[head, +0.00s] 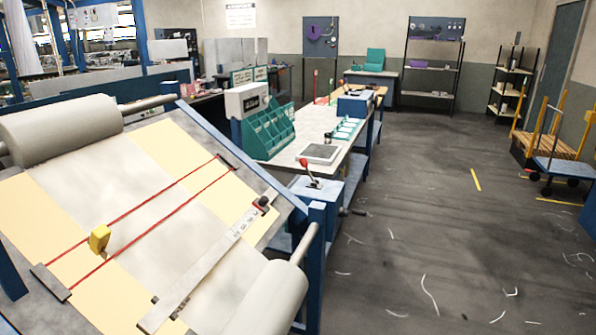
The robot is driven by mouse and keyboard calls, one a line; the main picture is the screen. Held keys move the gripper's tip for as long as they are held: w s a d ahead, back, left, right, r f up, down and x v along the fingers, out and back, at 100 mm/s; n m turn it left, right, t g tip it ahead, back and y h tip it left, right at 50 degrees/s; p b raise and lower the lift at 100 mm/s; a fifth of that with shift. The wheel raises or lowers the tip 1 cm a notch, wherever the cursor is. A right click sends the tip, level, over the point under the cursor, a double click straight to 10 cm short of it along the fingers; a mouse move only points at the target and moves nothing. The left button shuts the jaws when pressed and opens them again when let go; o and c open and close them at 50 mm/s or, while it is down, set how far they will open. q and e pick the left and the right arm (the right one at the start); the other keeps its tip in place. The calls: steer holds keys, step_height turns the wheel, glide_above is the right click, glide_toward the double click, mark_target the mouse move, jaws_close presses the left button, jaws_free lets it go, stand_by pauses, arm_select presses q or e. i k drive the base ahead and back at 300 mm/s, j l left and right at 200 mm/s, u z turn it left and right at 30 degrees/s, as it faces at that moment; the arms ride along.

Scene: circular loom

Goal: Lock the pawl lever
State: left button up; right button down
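A lever with a red knob (303,162) stands on a pale plate on top of a blue box (325,194), at the right end of the inclined table. It leans up and to the left. I take it for the pawl lever; whether it is locked cannot be told from here. Neither of my grippers shows in the head view.
The inclined table carries fabric between a back roller (62,130) and a front roller (268,301). A metal ruler bar (205,262) with a dark knob and a yellow block (99,238) lie on it. A bench with green bins (268,131) stands behind.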

mark_target(303, 161)
steer(key=i+l+u, duration=0.65)
steer(key=l+u, duration=0.15)
steer(key=l, duration=0.2)
steer(key=i+l+u, duration=0.25)
steer(key=l, duration=0.15)
steer(key=k, duration=0.1)
